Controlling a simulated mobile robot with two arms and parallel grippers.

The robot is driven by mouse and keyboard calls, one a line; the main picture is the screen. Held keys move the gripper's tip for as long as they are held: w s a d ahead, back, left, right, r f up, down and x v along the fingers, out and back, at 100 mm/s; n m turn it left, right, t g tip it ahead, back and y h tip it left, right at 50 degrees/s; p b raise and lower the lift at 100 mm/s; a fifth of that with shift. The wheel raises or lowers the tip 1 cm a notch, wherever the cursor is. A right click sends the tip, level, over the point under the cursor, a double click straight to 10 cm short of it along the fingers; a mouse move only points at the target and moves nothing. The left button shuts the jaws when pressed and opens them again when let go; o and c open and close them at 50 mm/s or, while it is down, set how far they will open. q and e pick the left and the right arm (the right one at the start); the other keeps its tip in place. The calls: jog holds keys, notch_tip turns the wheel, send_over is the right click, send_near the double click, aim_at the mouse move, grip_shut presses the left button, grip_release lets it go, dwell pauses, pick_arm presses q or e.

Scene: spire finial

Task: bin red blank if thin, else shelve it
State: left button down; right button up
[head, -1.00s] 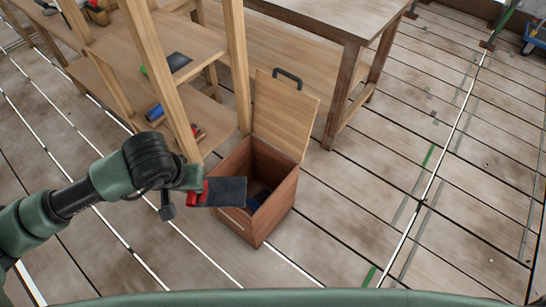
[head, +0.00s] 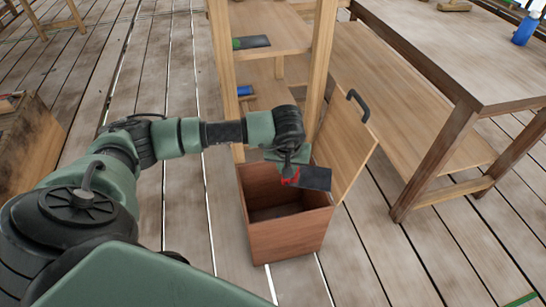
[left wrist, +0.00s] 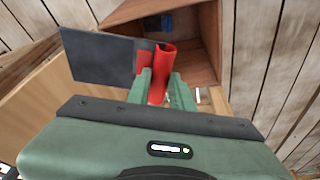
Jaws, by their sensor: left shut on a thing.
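My left gripper (head: 288,172) is shut on the red end of the red blank (head: 316,178), whose other part is a flat dark plate. In the left wrist view the red grip (left wrist: 160,75) is a rolled tube between the fingers, and the plate (left wrist: 98,57) extends left. The blank is held above the open wooden bin (head: 290,240), near its back right and the raised lid (head: 345,150). The plate's thickness is hard to tell. A blue thing (left wrist: 167,21) lies inside the bin in the wrist view. The right gripper is not in view.
A wooden shelf unit (head: 269,57) stands behind the bin, holding a dark plate with a green end (head: 253,42) and a blue item (head: 245,90). A workbench (head: 440,50) stands at the right. A wooden crate (head: 30,140) is at the left. The plank floor in front is clear.

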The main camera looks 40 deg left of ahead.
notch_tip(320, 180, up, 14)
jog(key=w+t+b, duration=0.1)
jog(key=b, duration=0.8)
pick_arm(q)
jog(key=w+a+f+n+b, duration=0.2)
jog(key=a+f, duration=0.3)
jog(key=f, duration=0.3)
jog(key=w+a+f+n+y+b, duration=0.1)
jog(key=w+a+f+n+b, duration=0.1)
jog(key=w+a+f, duration=0.2)
jog(key=shift+w+a+f+n+g, duration=0.35)
jog(key=shift+a+f, duration=0.4)
jog(key=shift+f, duration=1.1)
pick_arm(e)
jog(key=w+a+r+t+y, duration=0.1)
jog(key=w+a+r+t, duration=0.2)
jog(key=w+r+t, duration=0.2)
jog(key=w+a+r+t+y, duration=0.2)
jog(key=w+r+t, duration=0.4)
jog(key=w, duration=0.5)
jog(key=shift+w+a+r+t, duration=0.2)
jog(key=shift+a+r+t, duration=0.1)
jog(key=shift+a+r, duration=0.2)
pick_arm(q)
jog(key=c, duration=1.2)
grip_release()
jog(key=shift+c, duration=0.2)
jog(key=shift+o, duration=0.4)
jog(key=shift+s, duration=0.1)
